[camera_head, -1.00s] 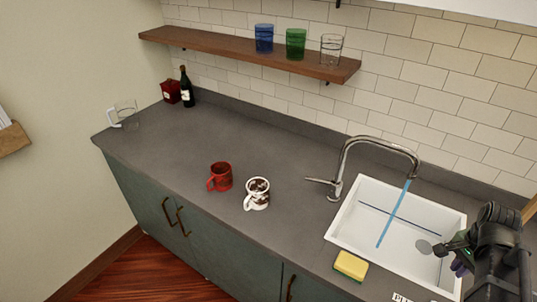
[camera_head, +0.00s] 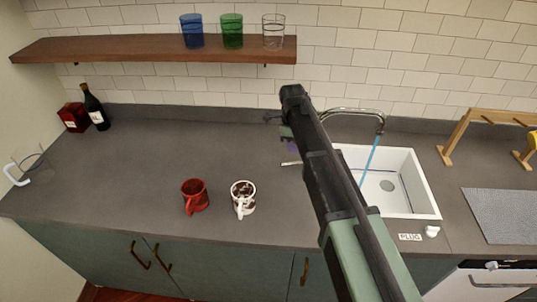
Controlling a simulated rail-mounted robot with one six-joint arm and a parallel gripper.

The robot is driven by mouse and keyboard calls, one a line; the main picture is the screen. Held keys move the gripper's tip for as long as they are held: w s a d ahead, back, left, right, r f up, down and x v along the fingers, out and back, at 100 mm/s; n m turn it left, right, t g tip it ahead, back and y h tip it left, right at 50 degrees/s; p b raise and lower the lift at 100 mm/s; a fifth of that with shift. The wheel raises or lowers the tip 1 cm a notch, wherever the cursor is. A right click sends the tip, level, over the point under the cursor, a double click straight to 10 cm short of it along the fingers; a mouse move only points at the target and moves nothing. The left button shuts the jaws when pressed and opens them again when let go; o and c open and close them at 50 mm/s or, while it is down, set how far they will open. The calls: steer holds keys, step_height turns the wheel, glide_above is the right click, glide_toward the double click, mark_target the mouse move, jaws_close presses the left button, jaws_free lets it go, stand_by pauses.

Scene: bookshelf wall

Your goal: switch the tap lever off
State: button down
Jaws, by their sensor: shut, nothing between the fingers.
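The chrome tap (camera_head: 350,111) stands behind the white sink (camera_head: 410,190), its spout arching to the right. A blue stream of water (camera_head: 371,158) runs from the spout into the sink. The end of the tap lever (camera_head: 291,163) shows just left of my arm, pointing left; the rest of it and the tap's base are hidden by the arm. My gripper (camera_head: 290,146) is mostly hidden behind my wrist, with only small green and purple parts showing. It is shut and empty, close to the lever in the picture; whether it touches is hidden.
A red mug (camera_head: 195,196) and a white-brown mug (camera_head: 243,200) stand on the counter (camera_head: 130,160) left of my arm. A wooden shelf (camera_head: 150,48) with glasses hangs above. A wooden rack (camera_head: 455,135) and grey mat (camera_head: 500,213) lie right of the sink.

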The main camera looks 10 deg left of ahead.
mark_target(298, 163)
steer(key=w+a+r+m, duration=0.1)
steer(key=w+a+m, duration=0.5)
steer(key=a+m, duration=0.1)
steer(key=shift+r+m+g+h+p, duration=0.15)
steer(key=shift+m+g+h+p, duration=0.2)
steer(key=shift+m, duration=0.35)
steer(key=b+x, duration=0.9)
steer(key=x, duration=0.1)
steer(key=shift+b, duration=0.3)
steer(key=shift+d, duration=0.1)
